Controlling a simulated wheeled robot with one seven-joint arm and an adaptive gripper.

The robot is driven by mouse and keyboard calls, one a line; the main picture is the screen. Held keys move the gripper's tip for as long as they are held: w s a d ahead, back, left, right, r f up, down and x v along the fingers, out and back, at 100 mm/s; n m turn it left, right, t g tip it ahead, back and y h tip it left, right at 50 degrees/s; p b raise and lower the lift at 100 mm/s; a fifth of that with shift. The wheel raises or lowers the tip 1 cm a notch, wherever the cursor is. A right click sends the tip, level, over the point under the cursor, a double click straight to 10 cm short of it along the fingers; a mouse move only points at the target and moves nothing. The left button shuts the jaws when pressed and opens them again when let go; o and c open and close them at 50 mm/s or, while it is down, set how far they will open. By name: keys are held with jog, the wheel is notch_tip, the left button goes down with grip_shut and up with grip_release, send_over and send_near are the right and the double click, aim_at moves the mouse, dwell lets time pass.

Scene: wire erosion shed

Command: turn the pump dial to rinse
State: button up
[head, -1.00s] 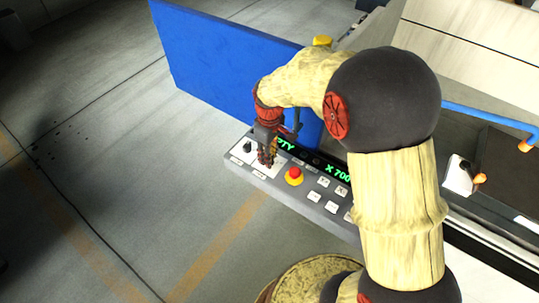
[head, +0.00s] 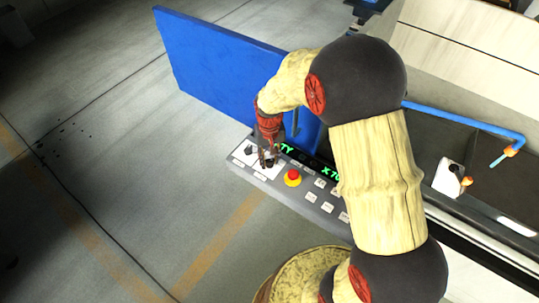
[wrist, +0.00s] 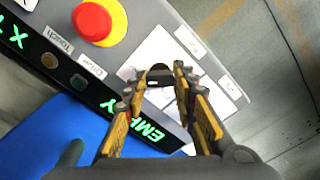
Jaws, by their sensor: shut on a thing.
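A dark dial (wrist: 158,76) sits on a white plate of the grey control panel (head: 236,163). My gripper (wrist: 161,78) points down at the panel with its two fingers closed on either side of this dial, in contact with it. In the head view my gripper (head: 268,161) covers most of the dial. The small labels by the dials are too blurred to read, so I cannot tell the dial's setting.
A red emergency button on a yellow base (wrist: 95,22) is close beside the gripper. A dark display with green letters (wrist: 140,122) runs along the panel. A blue board (head: 220,65) stands upright behind the panel. Open floor (head: 120,200) lies to the left.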

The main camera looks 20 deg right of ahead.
aim_at(270, 160)
jog(key=shift+m+p, duration=0.5)
jog(key=shift+m, duration=0.6)
jog(key=o, duration=1.1)
notch_tip(270, 160, up, 12)
dwell(0.4)
